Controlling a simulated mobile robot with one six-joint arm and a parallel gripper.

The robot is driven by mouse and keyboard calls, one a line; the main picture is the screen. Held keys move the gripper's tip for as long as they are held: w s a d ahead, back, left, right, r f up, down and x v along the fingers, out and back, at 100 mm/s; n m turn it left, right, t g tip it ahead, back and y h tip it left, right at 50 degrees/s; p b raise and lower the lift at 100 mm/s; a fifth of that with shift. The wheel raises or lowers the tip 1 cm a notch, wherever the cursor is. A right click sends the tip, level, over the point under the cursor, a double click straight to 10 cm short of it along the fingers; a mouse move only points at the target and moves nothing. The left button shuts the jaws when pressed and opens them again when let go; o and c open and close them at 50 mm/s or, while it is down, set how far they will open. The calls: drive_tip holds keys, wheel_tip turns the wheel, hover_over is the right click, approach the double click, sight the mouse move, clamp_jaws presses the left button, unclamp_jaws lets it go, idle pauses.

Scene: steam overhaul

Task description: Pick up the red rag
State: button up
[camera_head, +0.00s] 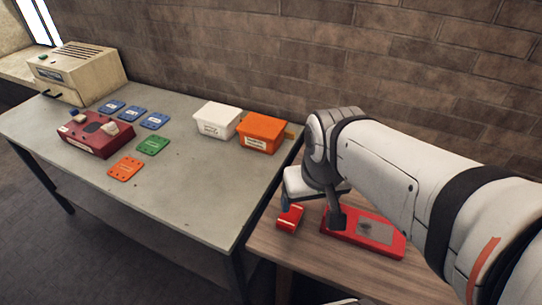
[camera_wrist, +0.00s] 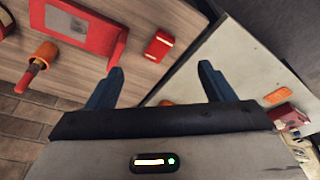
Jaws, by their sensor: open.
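A small red block-like thing with a pale stripe (camera_head: 290,218) lies on the wooden table; it also shows in the wrist view (camera_wrist: 158,47). It is the small red thing closest to my gripper, but I cannot tell whether it is a folded rag. My gripper (camera_head: 311,209) is open and empty above the wooden table. In the wrist view its two dark blue fingers (camera_wrist: 161,72) stand wide apart, and the red thing appears beyond the gap between them. No plainly cloth-like red thing shows in either view.
A red tray (camera_head: 395,247) with a grey panel lies close on the right of the wooden table (camera_head: 270,241). The grey table (camera_head: 200,190) adjoins on the left, bearing a white bin (camera_head: 217,121), an orange bin (camera_head: 262,134), a red box (camera_head: 85,139) and coloured plates. A brick wall stands behind.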

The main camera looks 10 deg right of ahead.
idle(0.4)
drive_tip(key=shift+o, duration=0.4)
drive_tip(key=shift+w+f, duration=0.1)
drive_tip(key=shift+f, duration=0.05)
drive_tip(key=m+g+b, duration=0.3)
drive_tip(key=m+b, duration=0.3)
drive_tip(key=m, duration=0.1)
hover_over(291, 213)
drive_tip(key=f, duration=1.7)
drive_tip(key=shift+s+a, duration=0.15)
drive_tip(key=shift+s, duration=0.25)
drive_tip(key=f, duration=0.8)
drive_tip(key=shift+w, duration=0.35)
drive_tip(key=shift+c, duration=0.2)
